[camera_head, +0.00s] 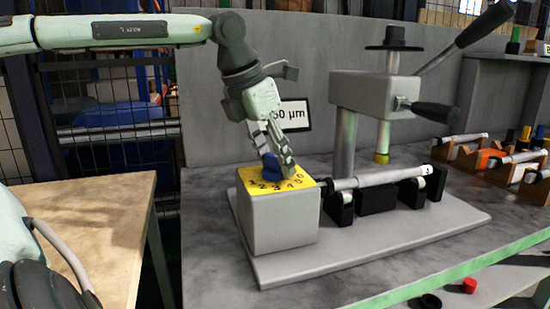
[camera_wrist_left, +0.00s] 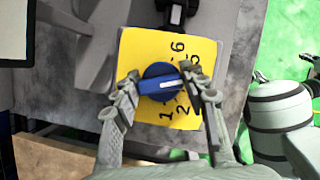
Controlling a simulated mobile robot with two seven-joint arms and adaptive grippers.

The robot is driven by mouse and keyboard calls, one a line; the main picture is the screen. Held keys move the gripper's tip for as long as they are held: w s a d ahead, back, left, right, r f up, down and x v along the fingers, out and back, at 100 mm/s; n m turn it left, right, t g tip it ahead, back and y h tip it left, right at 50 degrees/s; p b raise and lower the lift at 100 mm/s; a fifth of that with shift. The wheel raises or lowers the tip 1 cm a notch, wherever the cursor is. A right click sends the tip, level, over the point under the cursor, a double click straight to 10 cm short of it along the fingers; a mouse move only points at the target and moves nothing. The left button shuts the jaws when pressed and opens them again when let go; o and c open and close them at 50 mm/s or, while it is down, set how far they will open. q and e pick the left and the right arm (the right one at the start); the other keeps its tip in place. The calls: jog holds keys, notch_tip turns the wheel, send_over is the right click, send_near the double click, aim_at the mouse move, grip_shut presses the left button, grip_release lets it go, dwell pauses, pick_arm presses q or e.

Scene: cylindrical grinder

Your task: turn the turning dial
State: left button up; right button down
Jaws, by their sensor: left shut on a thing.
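The turning dial (camera_wrist_left: 156,77) is a blue knob with a white pointer mark, on a yellow plate (camera_wrist_left: 142,50) with black numbers. In the left wrist view the white mark points right, toward the numbers beside the right finger. In the head view the dial (camera_head: 271,166) sits on top of a grey box (camera_head: 275,222). My left gripper (camera_head: 276,165) comes down from above with its fingers around the dial. It also shows in the left wrist view (camera_wrist_left: 165,88), shut on the dial with one finger on each side. Some numbers are hidden behind the fingers. My right gripper is not in view.
A shaft (camera_head: 385,178) lies on black supports right of the box. Behind it stands a grey press-like unit (camera_head: 375,95) with black handles. A small sign (camera_head: 293,113) is behind the gripper. Wooden holders (camera_head: 505,165) with shafts stand at right. A wooden table (camera_head: 95,225) is at left.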

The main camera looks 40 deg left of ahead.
pick_arm(q)
jog(key=shift+m, duration=0.5)
jog(key=o, duration=1.1)
jog(key=v, duration=1.2)
jog(key=shift+a, duration=0.2)
